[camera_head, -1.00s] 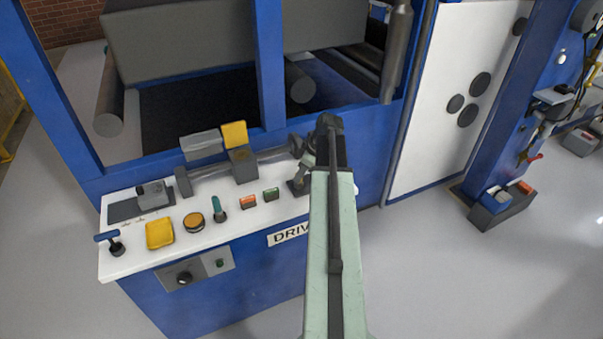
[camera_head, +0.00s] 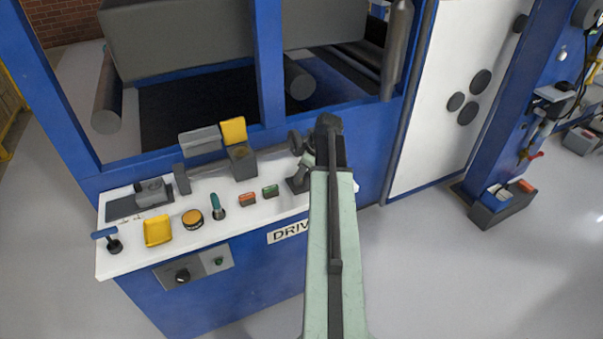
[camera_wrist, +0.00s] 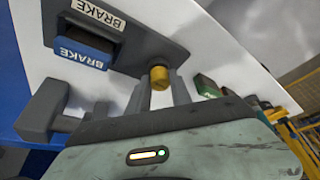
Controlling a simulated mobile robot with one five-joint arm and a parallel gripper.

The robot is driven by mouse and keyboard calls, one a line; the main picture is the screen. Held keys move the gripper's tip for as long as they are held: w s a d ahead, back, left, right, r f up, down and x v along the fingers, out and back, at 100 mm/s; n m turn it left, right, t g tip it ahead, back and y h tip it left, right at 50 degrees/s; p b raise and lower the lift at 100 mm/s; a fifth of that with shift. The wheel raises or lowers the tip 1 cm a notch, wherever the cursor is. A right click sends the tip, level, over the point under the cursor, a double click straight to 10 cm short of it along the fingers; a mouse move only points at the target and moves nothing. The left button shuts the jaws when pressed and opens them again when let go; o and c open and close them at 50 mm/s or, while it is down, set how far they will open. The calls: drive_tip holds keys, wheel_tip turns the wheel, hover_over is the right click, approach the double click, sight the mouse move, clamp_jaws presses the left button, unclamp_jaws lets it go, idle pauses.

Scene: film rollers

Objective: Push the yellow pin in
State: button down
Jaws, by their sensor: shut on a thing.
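The yellow pin (camera_wrist: 160,77) shows as a short yellow cylinder end in the wrist view, at the edge of a dark grey block with a BRAKE label. My gripper (camera_wrist: 160,92) has one grey finger on each side of the pin and is shut on it. The pin's shaft and how deep it sits are hidden. In the head view, my pale green arm covers the pin and most of my gripper at the right end of the white console (camera_head: 135,247).
A blue BRAKE block (camera_wrist: 82,53) is left of my gripper in the wrist view; a green button (camera_wrist: 207,86) is to the right. In the head view, the console holds a blue-handled lever (camera_head: 107,238), a yellow tray (camera_head: 158,230) and a grey roller shaft (camera_head: 210,170).

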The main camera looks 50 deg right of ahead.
drive_tip(key=shift+f, duration=0.15)
drive_tip(key=c, duration=1.2)
unclamp_jaws()
drive_tip(key=shift+o, duration=0.2)
drive_tip(key=p+v, duration=0.7)
drive_tip(key=shift+s+r, duration=0.2)
drive_tip(key=shift+r, duration=0.15)
